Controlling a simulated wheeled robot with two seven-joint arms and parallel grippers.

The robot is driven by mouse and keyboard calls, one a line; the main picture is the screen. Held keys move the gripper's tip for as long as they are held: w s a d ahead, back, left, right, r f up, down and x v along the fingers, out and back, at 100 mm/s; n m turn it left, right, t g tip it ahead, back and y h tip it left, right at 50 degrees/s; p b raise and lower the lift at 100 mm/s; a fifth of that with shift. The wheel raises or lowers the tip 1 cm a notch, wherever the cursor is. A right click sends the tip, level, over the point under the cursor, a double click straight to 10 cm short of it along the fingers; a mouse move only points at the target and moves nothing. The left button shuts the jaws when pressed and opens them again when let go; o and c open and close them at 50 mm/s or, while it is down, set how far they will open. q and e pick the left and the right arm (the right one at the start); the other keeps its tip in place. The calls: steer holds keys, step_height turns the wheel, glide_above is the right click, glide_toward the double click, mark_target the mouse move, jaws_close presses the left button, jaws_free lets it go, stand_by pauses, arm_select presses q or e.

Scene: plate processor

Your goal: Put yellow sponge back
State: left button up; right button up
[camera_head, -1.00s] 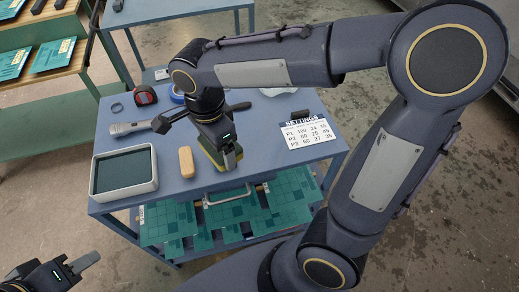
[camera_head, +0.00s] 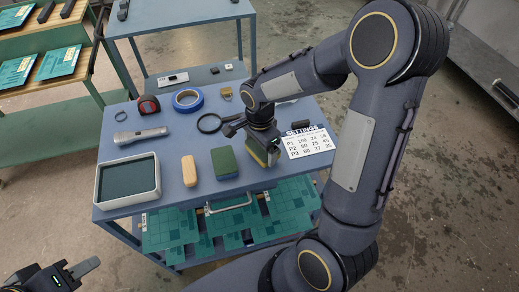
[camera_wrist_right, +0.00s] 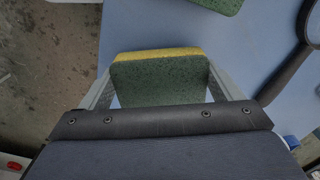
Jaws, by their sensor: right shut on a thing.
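My right gripper (camera_head: 266,158) is shut on a sponge with a yellow layer and a green layer (camera_wrist_right: 158,80). It holds the sponge over the right front part of the blue table, left of the settings card. In the right wrist view the sponge sits between the two fingers, yellow edge toward the top. A second green sponge (camera_head: 224,162) with a yellowish edge lies on the table to the left, apart from it. A tan block (camera_head: 189,170) lies left of that. My left gripper (camera_head: 84,268) is at the lower left, off the table; its opening is unclear.
A white-rimmed tray (camera_head: 99,203) is at the table's left front. A flashlight (camera_head: 140,135), tape measure (camera_head: 148,105), blue tape roll (camera_head: 188,100) and magnifier (camera_head: 210,123) lie behind. The settings card (camera_head: 309,142) is right of my gripper. Green plates (camera_head: 170,226) sit below the front edge.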

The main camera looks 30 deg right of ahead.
steer(key=shift+f, duration=0.95)
steer(key=shift+f, duration=0.2)
steer(key=o, duration=0.8)
steer(key=shift+r, duration=0.1)
steer(key=shift+r, duration=0.1)
